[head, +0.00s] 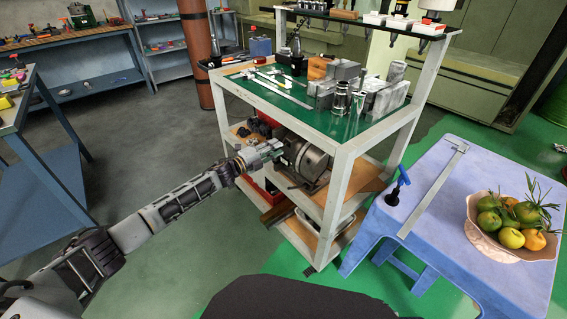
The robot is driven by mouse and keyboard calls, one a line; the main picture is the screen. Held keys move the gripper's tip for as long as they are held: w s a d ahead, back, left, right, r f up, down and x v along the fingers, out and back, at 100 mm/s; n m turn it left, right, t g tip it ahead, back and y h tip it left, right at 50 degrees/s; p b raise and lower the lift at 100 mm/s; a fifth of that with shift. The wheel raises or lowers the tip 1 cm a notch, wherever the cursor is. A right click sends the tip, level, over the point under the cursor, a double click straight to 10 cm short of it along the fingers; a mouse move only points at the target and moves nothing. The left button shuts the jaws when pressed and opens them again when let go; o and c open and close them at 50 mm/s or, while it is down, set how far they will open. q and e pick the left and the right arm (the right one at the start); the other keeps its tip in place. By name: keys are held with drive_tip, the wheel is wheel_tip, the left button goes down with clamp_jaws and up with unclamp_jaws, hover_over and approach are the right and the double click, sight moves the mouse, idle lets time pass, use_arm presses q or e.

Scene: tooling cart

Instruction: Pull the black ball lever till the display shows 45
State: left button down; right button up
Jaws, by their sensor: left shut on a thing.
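My left gripper (268,153) reaches in from the left to the cart's middle shelf and is shut at the side of a round grey metal machine (307,163). The black ball lever is hidden by the gripper's fingers, which are shut at the place where it would be. I cannot make out a display or any number on it. My right gripper is not in view.
The tooling cart (339,190) has a green top with metal blocks and measuring tools. A blue table (437,237) at right holds a fruit bowl (482,236), a long caliper (433,188) and a blue-handled tool (401,180). Floor at left is clear.

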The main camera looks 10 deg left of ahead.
use_arm(q)
drive_tip(key=shift+s+f, duration=0.1)
drive_tip(key=shift+f, duration=0.35)
drive_tip(key=shift+f+b, duration=0.5)
drive_tip(key=shift+f, duration=0.25)
drive_tip(key=shift+f+b, duration=0.5)
drive_tip(key=shift+f, duration=0.2)
drive_tip(key=shift+d+r+p, duration=0.1)
drive_tip(key=shift+p, duration=0.2)
drive_tip(key=shift+r, duration=0.1)
